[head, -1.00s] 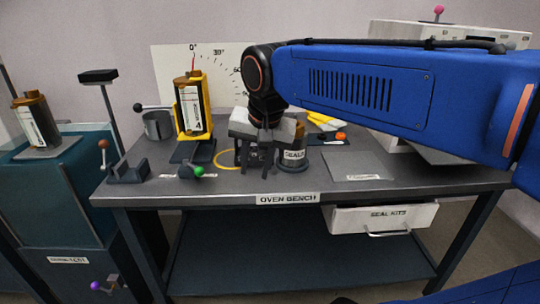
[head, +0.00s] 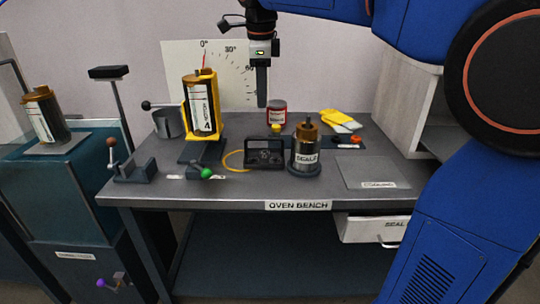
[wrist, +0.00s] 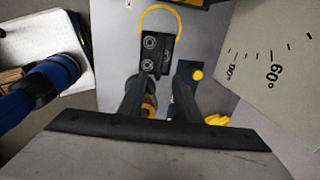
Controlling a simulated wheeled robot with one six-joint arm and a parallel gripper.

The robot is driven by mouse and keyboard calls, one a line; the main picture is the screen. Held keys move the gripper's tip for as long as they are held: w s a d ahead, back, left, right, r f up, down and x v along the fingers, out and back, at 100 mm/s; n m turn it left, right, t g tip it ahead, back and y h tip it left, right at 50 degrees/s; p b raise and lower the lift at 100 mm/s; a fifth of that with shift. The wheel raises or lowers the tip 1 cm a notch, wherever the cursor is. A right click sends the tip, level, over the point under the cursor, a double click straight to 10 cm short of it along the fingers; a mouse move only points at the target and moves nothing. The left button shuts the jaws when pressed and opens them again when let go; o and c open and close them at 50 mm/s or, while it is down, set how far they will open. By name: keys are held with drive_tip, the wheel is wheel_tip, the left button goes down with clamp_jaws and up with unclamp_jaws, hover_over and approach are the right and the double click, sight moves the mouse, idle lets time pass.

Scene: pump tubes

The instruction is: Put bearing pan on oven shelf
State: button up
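The bearing pan (head: 264,153), a small dark tray with round bearings in it, sits on the grey bench, left of the SEALS canister. It also shows in the wrist view (wrist: 158,50), beyond my fingertips. My gripper (head: 262,104) points down, raised above the back of the bench, apart from the pan. In the wrist view its two dark fingers (wrist: 160,95) stand apart with nothing held between them. The pale oven cabinet (head: 402,85) is at the right. A dark shelf surface (head: 443,143) shows in its opening, partly hidden by my arm.
The SEALS canister (head: 306,152) stands close to the pan. A yellow pump stand (head: 207,115), a red-labelled can (head: 277,112), yellow gloves (head: 340,121) and a green-knobbed lever (head: 206,173) are around it. A flat labelled plate (head: 370,171) at front right is bare.

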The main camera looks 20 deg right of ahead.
approach(264, 139)
wheel_tip(264, 139, down, 5)
drive_tip(key=w, duration=0.1)
drive_tip(key=shift+w+d+f, duration=0.1)
drive_tip(key=shift+w+f, duration=0.1)
drive_tip(key=shift+f, duration=0.65)
drive_tip(key=shift+w+d+f, duration=0.15)
drive_tip(key=shift+w+f, duration=0.05)
drive_tip(key=shift+f, duration=0.65)
drive_tip(key=shift+w+d+f, duration=0.1)
drive_tip(key=shift+w+f, duration=0.1)
drive_tip(key=shift+f, duration=0.65)
clamp_jaws()
